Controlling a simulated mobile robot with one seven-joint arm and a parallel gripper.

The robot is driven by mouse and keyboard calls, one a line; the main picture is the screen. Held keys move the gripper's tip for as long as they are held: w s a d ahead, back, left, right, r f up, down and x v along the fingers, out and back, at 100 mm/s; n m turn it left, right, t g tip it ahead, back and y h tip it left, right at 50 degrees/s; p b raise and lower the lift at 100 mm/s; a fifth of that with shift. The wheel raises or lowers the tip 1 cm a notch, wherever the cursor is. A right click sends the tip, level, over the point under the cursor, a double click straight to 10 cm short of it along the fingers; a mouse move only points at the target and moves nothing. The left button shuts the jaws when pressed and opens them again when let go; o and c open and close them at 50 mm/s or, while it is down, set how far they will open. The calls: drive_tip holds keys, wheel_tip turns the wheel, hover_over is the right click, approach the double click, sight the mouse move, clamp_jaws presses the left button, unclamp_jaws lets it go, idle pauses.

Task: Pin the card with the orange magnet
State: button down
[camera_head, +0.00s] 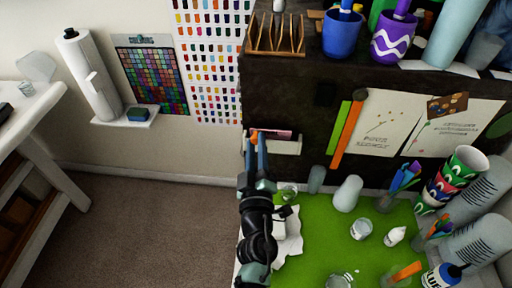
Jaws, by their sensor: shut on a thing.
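My gripper (256,137) is raised in front of the dark board's left edge. Its blue-grey fingers are shut on a small orange piece, which looks like the orange magnet (254,135). A pinkish flat thing (281,134) shows just right of the fingertips, above a white ledge (287,147); I cannot tell whether it touches the magnet. Two pale sheets (378,122) hang on the dark board (292,84), and a small brown card with spots (447,105) overlaps the right one. I cannot tell which of these is the task's card.
Orange and green strips (346,133) hang on the board. Below, a green mat (318,237) holds cups, jars, bottles and brushes, crowded at right. A wooden rack (275,38) and purple and blue cups stand on top. The carpeted floor at left is clear.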

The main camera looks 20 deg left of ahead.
drive_tip(key=shift+x, duration=1)
drive_tip(key=shift+d+f, duration=0.1)
drive_tip(key=shift+f, duration=0.05)
idle(0.4)
